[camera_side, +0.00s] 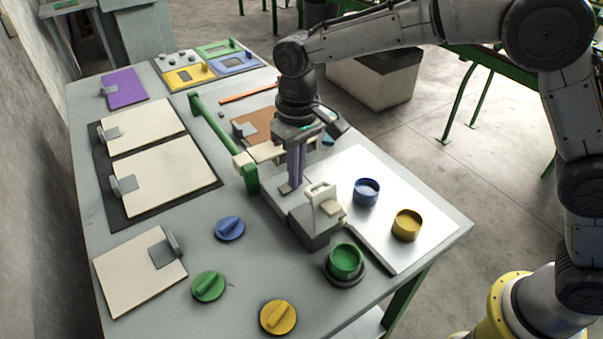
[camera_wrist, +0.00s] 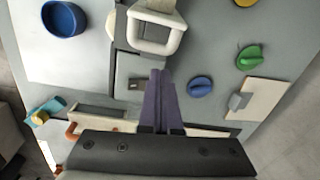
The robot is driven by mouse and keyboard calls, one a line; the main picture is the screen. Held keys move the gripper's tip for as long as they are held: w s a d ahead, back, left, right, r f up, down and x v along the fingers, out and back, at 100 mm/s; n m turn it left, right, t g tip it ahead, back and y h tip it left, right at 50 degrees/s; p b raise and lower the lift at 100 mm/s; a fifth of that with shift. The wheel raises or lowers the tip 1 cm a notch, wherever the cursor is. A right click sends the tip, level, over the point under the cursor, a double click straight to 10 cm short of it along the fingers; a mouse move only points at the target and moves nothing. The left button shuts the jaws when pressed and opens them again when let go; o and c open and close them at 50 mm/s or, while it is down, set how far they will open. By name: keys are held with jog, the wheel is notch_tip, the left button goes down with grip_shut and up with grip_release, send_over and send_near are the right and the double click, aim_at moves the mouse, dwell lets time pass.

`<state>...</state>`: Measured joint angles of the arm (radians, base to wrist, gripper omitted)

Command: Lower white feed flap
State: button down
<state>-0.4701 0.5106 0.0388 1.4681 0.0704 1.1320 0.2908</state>
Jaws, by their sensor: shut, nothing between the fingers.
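A white upright piece with a square opening (camera_side: 325,200) stands on a grey block (camera_side: 314,232) near the front middle of the table; I take it for the feed flap. In the wrist view the white piece (camera_wrist: 154,32) shows as a raised frame at the top middle. My gripper (camera_side: 291,187) points down just behind and left of it in the side view. Its purple fingers (camera_wrist: 160,73) are together with nothing between them. The fingertips appear apart from the white piece, over a grey plate. Whether they touch that plate I cannot tell.
A green bar (camera_side: 215,132) with a cream joint lies left of my gripper. A blue cup (camera_side: 366,191), a yellow cup (camera_side: 407,225) and a green cup (camera_side: 345,262) stand near the white piece. Blue, green and yellow knobs (camera_side: 278,317) lie toward the front. Cream panels (camera_side: 163,174) fill the left.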

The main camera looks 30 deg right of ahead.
jog(key=shift+s+d+r, duration=0.15)
jog(key=shift+s+r, duration=0.1)
jog(key=shift+s, duration=0.5)
jog(key=shift+s+r+t, duration=0.2)
jog(key=shift+s+t, duration=0.1)
jog(key=shift+t, duration=0.1)
